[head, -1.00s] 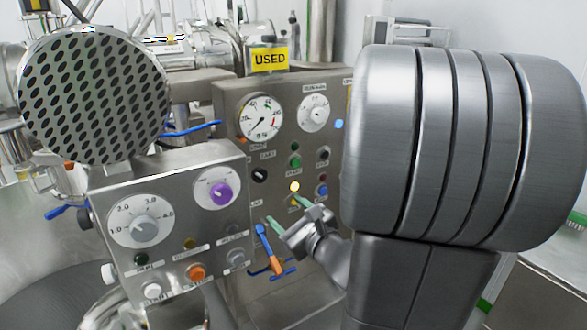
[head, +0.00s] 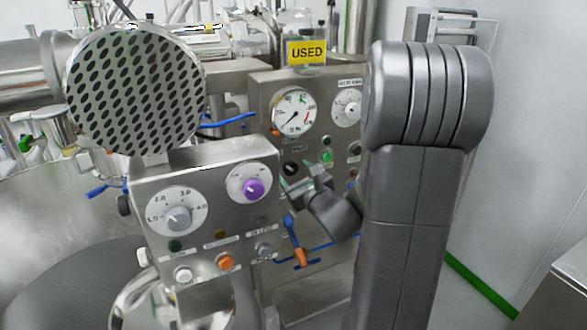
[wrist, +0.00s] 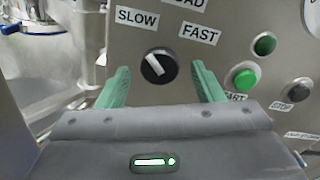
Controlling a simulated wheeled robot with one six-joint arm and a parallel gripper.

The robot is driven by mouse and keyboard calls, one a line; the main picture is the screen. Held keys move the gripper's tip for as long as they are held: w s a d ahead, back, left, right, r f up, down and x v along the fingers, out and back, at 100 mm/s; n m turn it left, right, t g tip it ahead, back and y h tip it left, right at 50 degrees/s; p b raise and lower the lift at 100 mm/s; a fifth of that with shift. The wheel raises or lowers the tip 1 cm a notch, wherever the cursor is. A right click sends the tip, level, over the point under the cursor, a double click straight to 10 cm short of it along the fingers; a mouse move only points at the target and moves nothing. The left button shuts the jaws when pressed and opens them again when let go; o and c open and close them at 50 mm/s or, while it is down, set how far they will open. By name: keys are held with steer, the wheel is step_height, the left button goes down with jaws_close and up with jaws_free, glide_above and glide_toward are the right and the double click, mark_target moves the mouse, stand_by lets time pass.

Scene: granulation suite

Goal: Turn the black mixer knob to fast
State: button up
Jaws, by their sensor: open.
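The black mixer knob (wrist: 158,66) is on the steel panel in the wrist view, with a white pointer line tilted toward its upper left, the SLOW label's side. The SLOW label (wrist: 137,17) is at its upper left and the FAST label (wrist: 199,33) at its upper right. In the head view the knob (head: 291,168) shows small, just above my gripper. My gripper (wrist: 158,85) is open, its two green fingers on either side of the knob in the picture. It holds nothing. Whether the fingertips reach the panel I cannot tell.
A green start button (wrist: 245,79), a dark green lamp (wrist: 264,44) and a grey button (wrist: 299,90) are right of the knob. A nearer control box (head: 205,157) with a purple knob (head: 254,190) stands left of my gripper. A blue-handled valve (head: 291,229) is below.

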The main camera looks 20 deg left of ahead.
steer(key=shift+x, duration=0.8)
steer(key=c, duration=1)
steer(key=shift+o, duration=0.2)
